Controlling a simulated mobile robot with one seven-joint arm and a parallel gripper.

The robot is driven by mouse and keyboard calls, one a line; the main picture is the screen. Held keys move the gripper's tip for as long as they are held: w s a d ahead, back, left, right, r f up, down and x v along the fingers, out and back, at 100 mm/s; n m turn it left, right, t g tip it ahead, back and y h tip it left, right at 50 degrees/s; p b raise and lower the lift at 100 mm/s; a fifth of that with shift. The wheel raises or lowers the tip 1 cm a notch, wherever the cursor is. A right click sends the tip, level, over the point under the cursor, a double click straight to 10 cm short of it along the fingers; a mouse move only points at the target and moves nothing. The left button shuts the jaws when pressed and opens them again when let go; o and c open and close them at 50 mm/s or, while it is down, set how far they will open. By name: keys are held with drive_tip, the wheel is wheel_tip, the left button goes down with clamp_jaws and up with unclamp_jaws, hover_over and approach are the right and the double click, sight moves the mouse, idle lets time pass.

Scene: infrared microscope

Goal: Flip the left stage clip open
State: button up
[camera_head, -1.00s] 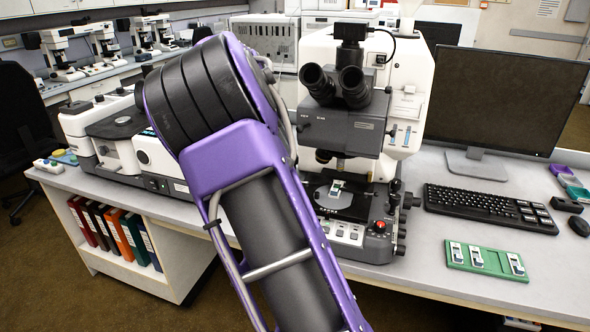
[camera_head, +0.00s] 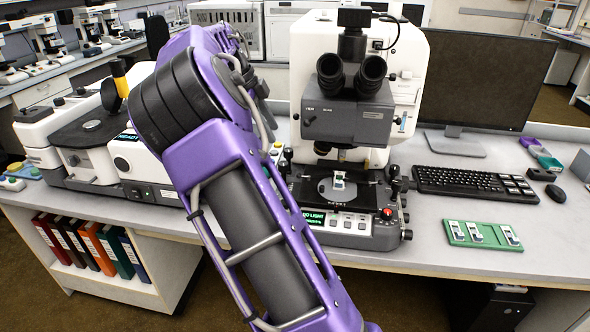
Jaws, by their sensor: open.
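The white infrared microscope (camera_head: 310,52) with dark twin eyepieces stands on the bench right of my arm. Its black stage (camera_head: 366,194) is below the objective area. A small pale slide-like piece (camera_head: 339,180) lies near the middle of the stage's grey round plate. The left stage clip is too small to make out, so I cannot tell whether it is open or closed. My purple and black arm rises in front of the bench, and its upper part bends away at the left.
A green tray (camera_head: 487,245) with several slides lies at the right front. A keyboard (camera_head: 475,185), a monitor (camera_head: 465,85) and a mouse (camera_head: 556,194) stand right of the microscope. Another white instrument (camera_head: 150,165) is at the left. Coloured binders (camera_head: 92,243) fill the shelf below.

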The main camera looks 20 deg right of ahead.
sight(298, 174)
drive_tip(key=b+x, duration=0.1)
drive_tip(key=x, duration=1.5)
drive_tip(key=shift+b, duration=0.4)
drive_tip(key=shift+r, duration=0.1)
clamp_jaws()
idle(0.3)
